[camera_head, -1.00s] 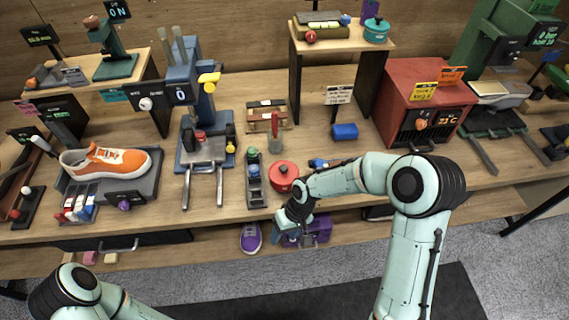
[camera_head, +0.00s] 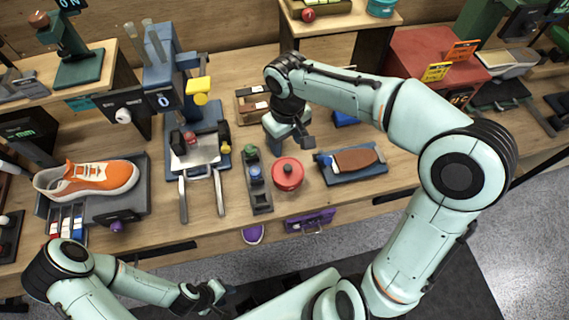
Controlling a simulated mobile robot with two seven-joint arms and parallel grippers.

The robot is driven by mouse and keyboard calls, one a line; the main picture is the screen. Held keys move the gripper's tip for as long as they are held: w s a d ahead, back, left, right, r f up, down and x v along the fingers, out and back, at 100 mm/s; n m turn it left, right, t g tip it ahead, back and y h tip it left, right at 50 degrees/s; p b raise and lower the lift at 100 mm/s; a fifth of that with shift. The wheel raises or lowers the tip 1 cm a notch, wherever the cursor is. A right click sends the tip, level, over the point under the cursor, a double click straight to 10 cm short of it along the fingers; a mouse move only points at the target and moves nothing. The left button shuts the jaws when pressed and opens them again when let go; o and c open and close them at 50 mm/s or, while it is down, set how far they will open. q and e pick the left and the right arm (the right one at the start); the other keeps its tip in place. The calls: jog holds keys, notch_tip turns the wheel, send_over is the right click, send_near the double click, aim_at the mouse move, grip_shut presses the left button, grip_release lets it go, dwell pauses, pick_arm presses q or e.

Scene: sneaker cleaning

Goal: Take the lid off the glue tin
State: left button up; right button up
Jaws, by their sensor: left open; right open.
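The glue tin appears to be the round red tin (camera_head: 287,178) on the bench, right of the block with coloured knobs. A red lid (camera_head: 287,166) with a small knob sits on it. My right gripper (camera_head: 292,138) is open above the bench, just behind the tin in the picture and apart from it. Its wrist hides part of the bench there. My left gripper (camera_head: 207,298) is open and empty, low in front of the bench at the left, far from the tin.
A dark block with coloured knobs (camera_head: 257,182) stands close left of the tin. A blue tray with a brown sole-shaped piece (camera_head: 350,164) lies close right. A wooden rack (camera_head: 250,106) is behind. An orange sneaker (camera_head: 90,178) lies at the left. The bench's front edge is close.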

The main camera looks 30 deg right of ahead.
aim_at(288, 167)
jog(key=f, duration=1.1)
jog(key=shift+s+d+b, duration=0.1)
jog(key=shift+s+b, duration=0.15)
jog(key=shift+b, duration=0.1)
jog(key=shift+r, duration=0.1)
grip_shut()
